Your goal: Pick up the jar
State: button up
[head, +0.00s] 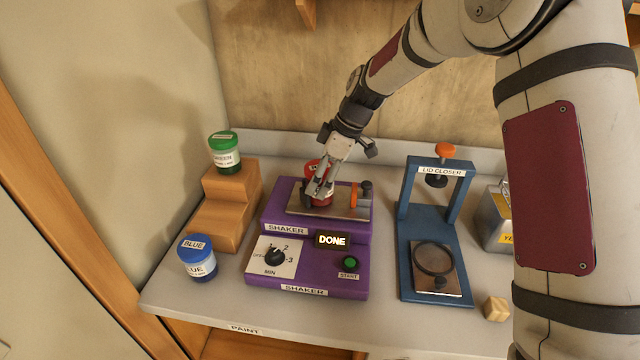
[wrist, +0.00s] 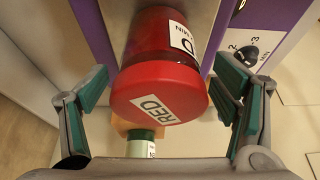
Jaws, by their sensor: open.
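The red jar (head: 319,193) sits on the metal plate of the purple shaker (head: 306,284), partly hidden behind my gripper in the head view. In the wrist view the jar (wrist: 158,62) has a red lid labelled RED and lies between the two finger pads. My gripper (wrist: 160,110) is open around the jar, with a gap on each side. It also shows above the shaker in the head view (head: 318,190). The shaker's display reads DONE.
A green-lidded jar (head: 225,153) stands on a wooden step block (head: 226,214) at the left. A blue-lidded jar (head: 197,258) stands before it. A blue lid closer (head: 406,262), a wooden cube (head: 495,308) and a metal can (head: 496,222) are at the right. An orange clamp (head: 354,195) stands beside the jar.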

jog(key=shift+f, duration=0.3)
jog(key=shift+w+r, duration=0.1)
jog(key=c, duration=1.7)
